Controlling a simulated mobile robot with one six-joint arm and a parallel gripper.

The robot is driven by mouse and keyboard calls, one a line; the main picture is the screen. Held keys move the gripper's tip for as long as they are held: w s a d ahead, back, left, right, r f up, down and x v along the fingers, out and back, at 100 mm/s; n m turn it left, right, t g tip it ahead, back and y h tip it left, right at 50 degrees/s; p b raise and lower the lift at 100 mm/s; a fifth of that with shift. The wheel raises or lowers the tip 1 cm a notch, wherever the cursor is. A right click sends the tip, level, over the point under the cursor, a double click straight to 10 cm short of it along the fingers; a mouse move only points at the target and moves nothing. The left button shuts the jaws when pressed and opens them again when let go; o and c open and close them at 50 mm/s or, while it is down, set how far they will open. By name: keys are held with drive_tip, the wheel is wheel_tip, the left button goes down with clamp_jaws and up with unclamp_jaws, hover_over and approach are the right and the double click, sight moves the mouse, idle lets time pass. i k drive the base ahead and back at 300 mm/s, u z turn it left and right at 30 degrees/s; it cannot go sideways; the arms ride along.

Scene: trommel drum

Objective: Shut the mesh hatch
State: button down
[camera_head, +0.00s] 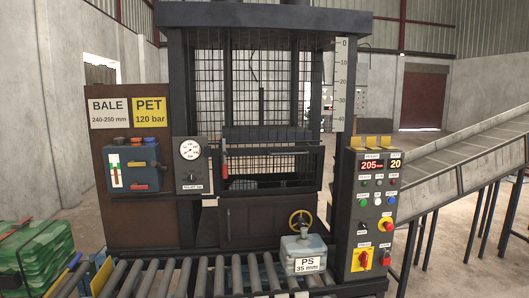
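The dark press frame of the machine (177,95) stands in the middle of the head view. Black wire mesh (258,90) fills its upper part, behind the front posts. Below the mesh is a dark framed opening (268,165), with more mesh visible inside it. A red handle (224,160) stands upright at the opening's left side. I cannot tell for sure which mesh part is the hatch or how far open it stands. My gripper is not in view.
A roller conveyor (203,276) crosses the front, with a grey block labelled PS 35 mm (311,264) on it. A control panel (375,205) stands right, a gauge box (190,165) left. Green bales (38,255) lie lower left. A sloping conveyor (450,160) rises at right.

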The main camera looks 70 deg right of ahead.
sight(289, 150)
drive_tip(key=z, duration=0.05)
drive_tip(key=i, duration=0.45)
drive_tip(key=u, duration=0.65)
drive_tip(key=k, duration=0.15)
drive_tip(key=z, duration=2.55)
